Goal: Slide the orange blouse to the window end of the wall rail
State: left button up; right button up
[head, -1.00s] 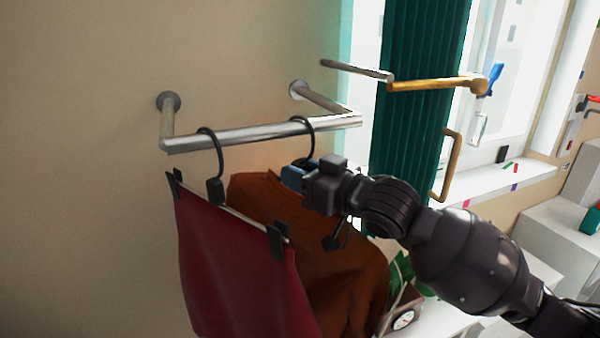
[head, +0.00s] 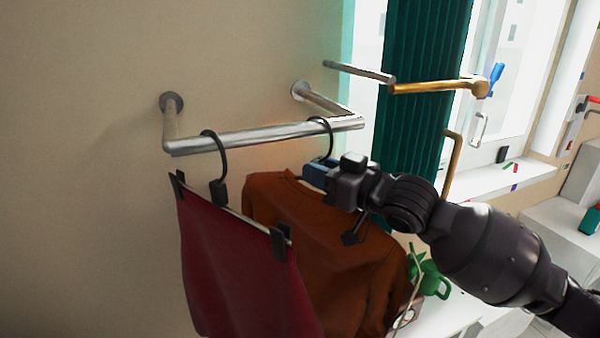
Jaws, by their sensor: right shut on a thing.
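The orange blouse (head: 325,235) hangs from a dark hanger (head: 329,140) whose hook is over the wall rail (head: 270,135), close to the rail's right corner on the window side. My right gripper (head: 318,174) is shut on the blouse's hanger just below the hook, at the blouse's neck. The fingertips are partly hidden by the gripper body. My left gripper is not in view.
A dark red garment (head: 235,260) on a clip hanger (head: 217,180) hangs left of the blouse and overlaps its lower left part. A green curtain (head: 425,100) and a brass rod (head: 435,87) are to the right. A green watering can (head: 430,280) stands below on a white surface.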

jog(key=shift+w+d+f, duration=0.15)
jog(key=shift+w+d, duration=0.2)
jog(key=shift+d, duration=0.45)
jog(key=shift+w+d+f, duration=0.1)
jog(key=shift+w+d, duration=0.2)
jog(key=shift+d, duration=0.5)
jog(key=o, duration=0.9)
jog(key=shift+d, duration=0.15)
jog(key=shift+o, duration=0.2)
jog(key=shift+f, duration=0.1)
jog(key=v, duration=0.5)
jog(key=shift+s+f+b, duration=0.15)
jog(key=shift+s+b, duration=0.15)
jog(key=v, duration=0.3)
jog(key=r+v, duration=0.1)
jog(key=v, duration=0.1)
jog(key=shift+d, duration=0.25)
jog(key=shift+s, duration=0.1)
